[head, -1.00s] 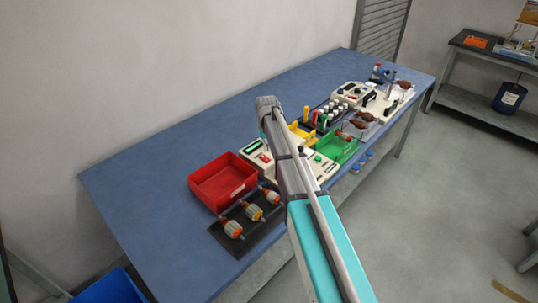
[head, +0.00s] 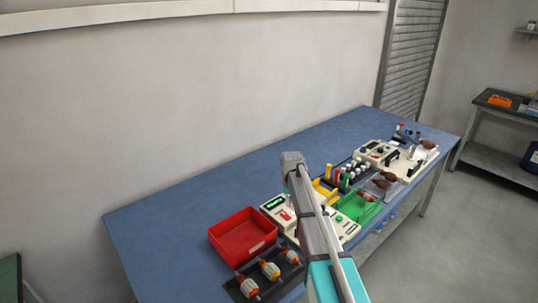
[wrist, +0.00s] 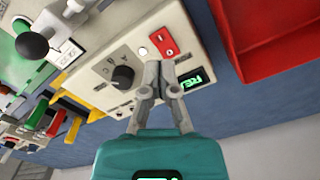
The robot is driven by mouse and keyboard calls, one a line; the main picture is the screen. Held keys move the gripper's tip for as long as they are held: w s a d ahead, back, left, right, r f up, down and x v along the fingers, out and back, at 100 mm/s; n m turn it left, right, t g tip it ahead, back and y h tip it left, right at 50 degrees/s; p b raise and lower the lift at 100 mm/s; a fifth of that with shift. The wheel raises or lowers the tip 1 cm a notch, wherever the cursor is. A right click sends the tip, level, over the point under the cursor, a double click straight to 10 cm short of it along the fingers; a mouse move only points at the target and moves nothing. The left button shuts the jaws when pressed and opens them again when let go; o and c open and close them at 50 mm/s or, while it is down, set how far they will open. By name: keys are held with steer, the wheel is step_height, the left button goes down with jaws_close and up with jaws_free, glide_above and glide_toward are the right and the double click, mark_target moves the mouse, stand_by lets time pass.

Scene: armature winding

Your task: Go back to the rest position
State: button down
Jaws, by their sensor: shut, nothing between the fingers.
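My gripper (wrist: 160,72) shows in the wrist view, its fingers together with nothing between them. Beyond the fingertips is a cream instrument box (wrist: 125,50) with a black knob (wrist: 123,77), a red switch (wrist: 164,43) and a lit green display (wrist: 194,81). I cannot tell the exact gap between fingertips and box. In the head view my arm reaches over the blue workbench (head: 190,205), and the gripper itself is hidden behind the arm links. The instrument box (head: 277,207) partly shows left of the arm.
A red bin (head: 242,235) and a dark mat with several armatures (head: 270,270) lie left of the arm. The bench's left and back are clear.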

steer(key=s+d+m, duration=0.1)
steer(key=s, duration=2.7)
steer(key=shift+s+d, duration=0.15)
steer(key=shift+d, duration=0.2)
stand_by(0.3)
